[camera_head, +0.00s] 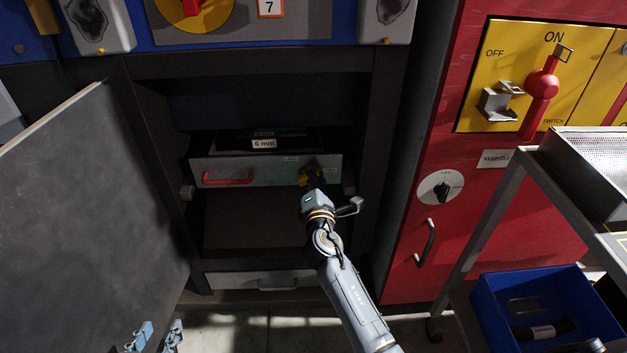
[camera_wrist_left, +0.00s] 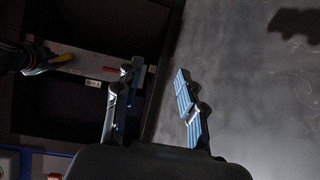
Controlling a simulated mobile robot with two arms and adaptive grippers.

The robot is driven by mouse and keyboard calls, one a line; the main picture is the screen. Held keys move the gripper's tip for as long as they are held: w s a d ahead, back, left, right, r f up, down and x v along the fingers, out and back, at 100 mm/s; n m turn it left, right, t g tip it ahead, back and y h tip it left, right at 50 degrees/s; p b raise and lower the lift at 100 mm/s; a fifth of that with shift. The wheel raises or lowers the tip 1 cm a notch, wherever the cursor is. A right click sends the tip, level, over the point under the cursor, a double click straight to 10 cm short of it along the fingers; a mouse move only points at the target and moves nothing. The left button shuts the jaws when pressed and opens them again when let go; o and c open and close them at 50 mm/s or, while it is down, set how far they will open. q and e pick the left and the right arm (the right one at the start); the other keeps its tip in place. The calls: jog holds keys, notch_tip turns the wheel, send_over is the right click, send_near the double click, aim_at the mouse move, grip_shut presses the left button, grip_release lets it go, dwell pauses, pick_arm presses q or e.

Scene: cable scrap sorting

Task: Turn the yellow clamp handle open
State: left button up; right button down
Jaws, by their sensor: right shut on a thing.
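The yellow clamp handle (camera_head: 302,180) is at the right end of the grey drawer front (camera_head: 265,172), mostly hidden by my right gripper (camera_head: 313,177), which is shut on it. In the left wrist view the yellow handle (camera_wrist_left: 61,58) shows beside the dark right gripper (camera_wrist_left: 14,58) at the left edge. How far the handle is turned cannot be told. My left gripper (camera_head: 155,338) is at the bottom left of the head view, near the open grey door. In the left wrist view its two fingers (camera_wrist_left: 157,102) stand apart with nothing between them.
The drawer front has a red handle (camera_head: 228,182). The grey door panel (camera_head: 85,190) stands open at left. The red cabinet (camera_head: 455,235) with a yellow switch panel (camera_head: 476,62) is at right. A cart (camera_head: 520,180) and blue bin (camera_head: 490,300) occupy the lower right.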

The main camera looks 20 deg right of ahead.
pick_arm(q)
notch_tip(320, 180, up, 19)
jog(key=d+t+h+b, duration=0.2)
jog(key=t+h+b, duration=0.2)
jog(key=t, duration=0.8)
jog(key=shift+w+d+f+m, duration=0.15)
jog(key=shift+w+d+m, duration=0.15)
jog(key=shift+w+d, duration=0.1)
pick_arm(e)
jog(key=shift+s+d+f+m, duration=0.1)
jog(key=shift+f+m, duration=0.25)
jog(key=shift+m, duration=0.9)
jog(key=shift+w+d+f+m, duration=0.15)
jog(key=shift+f+m, duration=0.2)
jog(key=shift+m, duration=0.85)
jog(key=shift+s+d+f+m, duration=0.15)
jog(key=shift+f+m, duration=0.2)
jog(key=shift+m, duration=0.9)
jog(key=c, duration=1.3)
grip_release()
jog(key=shift+s+a, duration=0.1)
